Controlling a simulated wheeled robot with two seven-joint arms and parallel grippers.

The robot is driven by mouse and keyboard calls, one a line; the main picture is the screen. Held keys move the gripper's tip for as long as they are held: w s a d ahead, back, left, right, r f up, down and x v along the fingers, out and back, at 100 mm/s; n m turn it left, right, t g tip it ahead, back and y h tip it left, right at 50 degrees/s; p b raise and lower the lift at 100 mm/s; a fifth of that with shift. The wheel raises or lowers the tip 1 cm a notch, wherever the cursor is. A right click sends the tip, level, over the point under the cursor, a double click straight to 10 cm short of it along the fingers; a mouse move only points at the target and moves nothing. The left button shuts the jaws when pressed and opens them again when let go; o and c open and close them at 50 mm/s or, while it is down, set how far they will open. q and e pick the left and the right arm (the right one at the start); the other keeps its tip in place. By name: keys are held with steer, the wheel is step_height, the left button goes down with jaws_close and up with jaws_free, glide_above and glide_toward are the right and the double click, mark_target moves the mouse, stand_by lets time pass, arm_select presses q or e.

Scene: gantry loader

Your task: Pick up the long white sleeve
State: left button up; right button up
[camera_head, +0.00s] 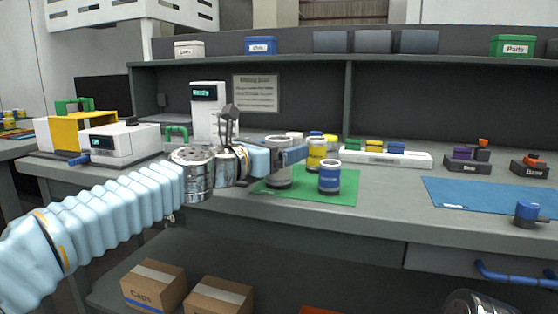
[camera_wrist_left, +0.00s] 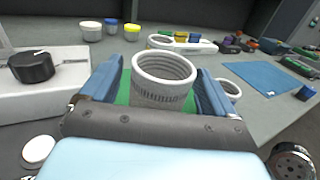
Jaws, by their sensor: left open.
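The long white sleeve (camera_head: 279,178) stands upright on a green mat (camera_head: 346,190) in the head view, partly hidden behind my left gripper (camera_head: 292,157). In the left wrist view the sleeve (camera_wrist_left: 163,92) shows its open, ribbed top. It stands between the two blue fingers of my left gripper (camera_wrist_left: 163,88). The fingers are open, with a visible gap on the sleeve's right; contact on the left is unclear. The sleeve's lower part is hidden by the gripper body in the wrist view. My right gripper is not in view.
A blue jar with a white rim (camera_head: 329,180) and a yellow one (camera_head: 316,153) stand close to the sleeve. A white rack (camera_head: 385,157) lies behind. A blue mat (camera_head: 480,197) lies to the right. White machines (camera_head: 120,143) stand at the left.

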arm_select(q)
steer(key=shift+w+d, duration=0.5)
steer(key=shift+w, duration=0.05)
steer(key=c, duration=1.4)
steer(key=shift+r, duration=0.15)
steer(key=shift+c, duration=0.6)
steer(key=shift+r, duration=0.1)
